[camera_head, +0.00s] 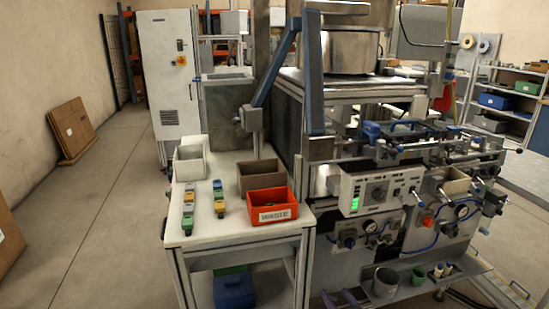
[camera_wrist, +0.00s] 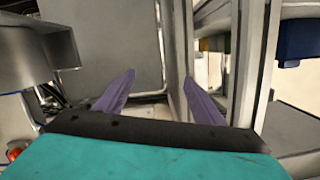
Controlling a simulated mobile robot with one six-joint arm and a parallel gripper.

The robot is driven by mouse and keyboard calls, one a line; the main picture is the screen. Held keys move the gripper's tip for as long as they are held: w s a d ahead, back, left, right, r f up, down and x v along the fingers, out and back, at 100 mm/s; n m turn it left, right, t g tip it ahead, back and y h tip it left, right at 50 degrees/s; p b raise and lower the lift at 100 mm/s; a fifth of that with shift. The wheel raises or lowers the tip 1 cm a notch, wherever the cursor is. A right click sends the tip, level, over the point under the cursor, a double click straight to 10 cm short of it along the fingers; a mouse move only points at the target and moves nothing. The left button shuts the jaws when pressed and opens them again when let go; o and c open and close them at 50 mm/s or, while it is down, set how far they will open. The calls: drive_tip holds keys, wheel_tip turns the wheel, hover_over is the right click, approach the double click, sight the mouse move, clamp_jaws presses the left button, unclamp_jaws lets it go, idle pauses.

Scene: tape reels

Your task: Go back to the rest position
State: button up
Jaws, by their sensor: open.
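My gripper (camera_wrist: 159,77) shows in the wrist view as two purple fingers set well apart, with nothing between them. It is open and empty. Behind the fingers are a grey panel and upright metal posts. In the head view, the purple fingers (camera_head: 339,298) show at the bottom edge, low in front of the machine (camera_head: 375,190). The rest of my arm is out of that view.
A white table (camera_head: 215,233) left of the machine bears a red bin (camera_head: 271,214), a brown bin (camera_head: 262,180), a grey bin (camera_head: 189,166) and several small coloured parts. A low shelf with pots (camera_head: 386,282) juts from the machine.

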drive_tip(key=s+a+f+m+g+h+p, duration=0.3)
drive_tip(key=s+f+g+h+p, duration=0.3)
drive_tip(key=s+f+g, duration=0.7)
drive_tip(key=s+a+n+g, duration=0.1)
drive_tip(key=s+g, duration=0.3)
drive_tip(key=s, duration=1)
drive_tip(key=s+a+f+n+g+y, duration=0.1)
drive_tip(key=s+g, duration=0.3)
drive_tip(key=s, duration=1)
drive_tip(key=shift+a+f+n, duration=0.2)
drive_tip(key=shift+a+n, duration=0.1)
drive_tip(key=shift+a, duration=0.2)
